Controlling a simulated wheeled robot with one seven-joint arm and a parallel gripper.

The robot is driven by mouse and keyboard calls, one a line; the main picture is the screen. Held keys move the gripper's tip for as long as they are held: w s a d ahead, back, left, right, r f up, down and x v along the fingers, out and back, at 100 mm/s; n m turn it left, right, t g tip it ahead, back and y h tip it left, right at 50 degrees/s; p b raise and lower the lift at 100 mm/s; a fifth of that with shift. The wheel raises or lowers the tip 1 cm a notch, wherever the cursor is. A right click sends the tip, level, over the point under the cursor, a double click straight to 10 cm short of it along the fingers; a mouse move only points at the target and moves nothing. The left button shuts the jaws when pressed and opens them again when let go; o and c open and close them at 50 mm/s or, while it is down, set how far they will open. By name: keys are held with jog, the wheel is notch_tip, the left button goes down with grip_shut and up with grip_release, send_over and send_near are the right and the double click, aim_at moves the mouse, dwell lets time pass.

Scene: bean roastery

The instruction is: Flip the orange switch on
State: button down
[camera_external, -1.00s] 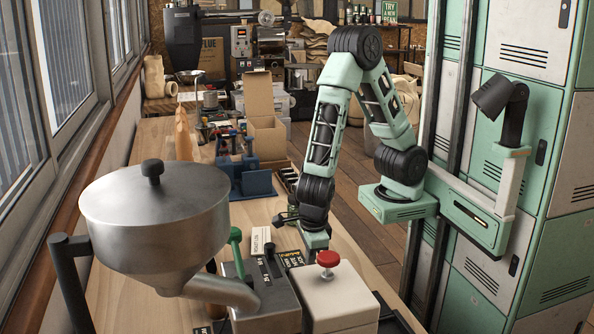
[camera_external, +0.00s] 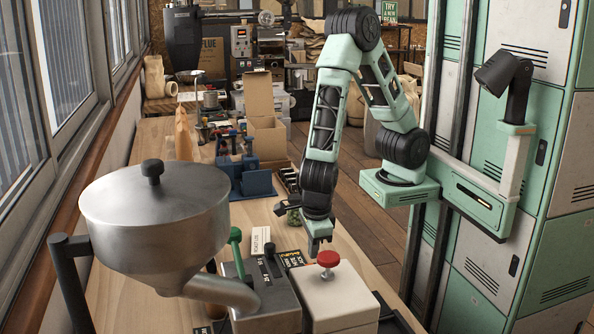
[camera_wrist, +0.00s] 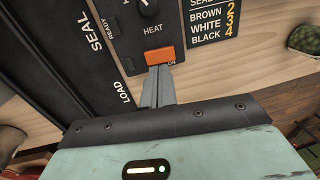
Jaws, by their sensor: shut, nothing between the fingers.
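The orange switch (camera_wrist: 160,57) sits on a black panel (camera_wrist: 95,60) in the wrist view, below a knob marked HEAT (camera_wrist: 148,8). A small "ON" label shows at its lower right edge. My gripper (camera_wrist: 160,72) is shut and empty, its fingertips right at the lower edge of the switch. I cannot tell whether they touch it. The switch's tilt is hard to read. In the external view my gripper (camera_external: 318,242) points down just behind the white box with the red knob (camera_external: 328,258). The switch is not visible there.
A steel hopper (camera_external: 155,220) and a grey box with a green lever (camera_external: 236,240) stand to the left. A black sign with yellow figures (camera_wrist: 215,20) lies beside the panel. A green patterned object (camera_wrist: 303,38) is at the right. Lockers (camera_external: 540,170) flank the right side.

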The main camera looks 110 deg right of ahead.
notch_tip(320, 180, up, 10)
jog(key=a, duration=0.1)
jog(key=shift+a, duration=0.15)
jog(key=shift+f, duration=0.1)
jog(key=w+d+g+p, duration=0.1)
jog(key=w, duration=0.1)
jog(key=w+d+g+y+p, duration=0.1)
jog(key=g, duration=0.1)
jog(key=shift+w+d+p, duration=0.2)
jog(key=shift+w+p, duration=0.15)
dwell(0.5)
jog(key=x, duration=0.6)
jog(key=p+x, duration=0.1)
jog(key=x, duration=0.6)
jog(key=shift+w+d, duration=0.1)
jog(key=shift+w, duration=0.15)
jog(key=shift+f, duration=0.55)
jog(key=shift+d, duration=0.15)
